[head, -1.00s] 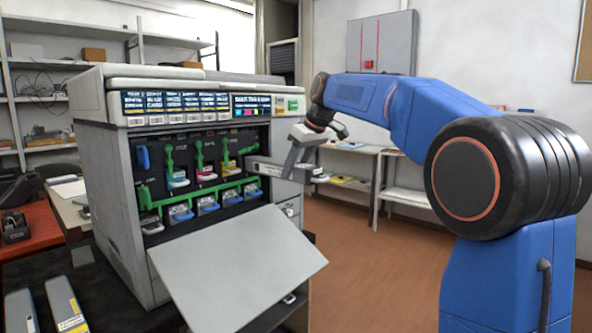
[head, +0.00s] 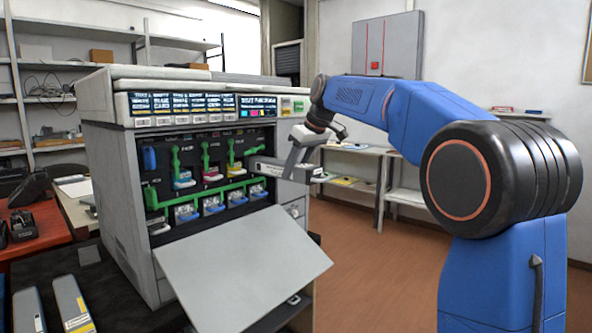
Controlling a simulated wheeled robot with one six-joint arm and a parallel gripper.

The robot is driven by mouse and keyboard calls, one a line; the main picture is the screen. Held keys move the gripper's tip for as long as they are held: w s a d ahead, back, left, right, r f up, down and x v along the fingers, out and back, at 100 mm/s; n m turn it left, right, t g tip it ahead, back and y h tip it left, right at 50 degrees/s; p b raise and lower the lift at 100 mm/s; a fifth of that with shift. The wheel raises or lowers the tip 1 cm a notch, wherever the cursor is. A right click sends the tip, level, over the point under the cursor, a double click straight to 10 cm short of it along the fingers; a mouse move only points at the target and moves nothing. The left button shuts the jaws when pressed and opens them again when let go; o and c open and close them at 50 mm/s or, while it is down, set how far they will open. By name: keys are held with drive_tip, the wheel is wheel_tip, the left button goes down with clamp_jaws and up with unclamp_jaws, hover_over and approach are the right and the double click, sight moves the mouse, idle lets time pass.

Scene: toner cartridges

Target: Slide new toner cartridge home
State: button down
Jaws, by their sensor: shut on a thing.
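The printer (head: 118,180) stands with its front open, showing a dark bay with green levers. Blue, red and yellow-marked cartridge fronts (head: 184,177) sit in the upper row. My gripper (head: 298,160) is shut on a grey toner cartridge (head: 270,170) held roughly level at the bay's right side. The cartridge's left end is at the rightmost upper slot, by a green lever (head: 252,150). I cannot tell how far its end is inside the slot. My gripper hides part of the cartridge, and its other end sticks out to the right.
The printer's lowered front door (head: 240,262) slopes out below the bay. Two long cartridges (head: 72,303) lie on the dark surface at the lower left. Shelves (head: 356,182) stand behind my arm. The floor at right of the printer is clear.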

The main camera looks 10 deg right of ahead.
drive_tip(key=shift+w+a, duration=0.1)
drive_tip(key=shift+w+a, duration=0.5)
drive_tip(key=shift+w, duration=0.2)
drive_tip(key=shift+w+a, duration=0.45)
drive_tip(key=shift+w, duration=0.25)
idle(0.4)
drive_tip(key=c, duration=0.8)
unclamp_jaws()
drive_tip(key=shift+f, duration=0.1)
drive_tip(key=shift+c, duration=0.2)
drive_tip(key=shift+s, duration=0.1)
drive_tip(key=shift+s+d, duration=0.6)
drive_tip(key=shift+s, duration=0.2)
drive_tip(key=shift+s+d, duration=0.55)
drive_tip(key=shift+s, duration=0.25)
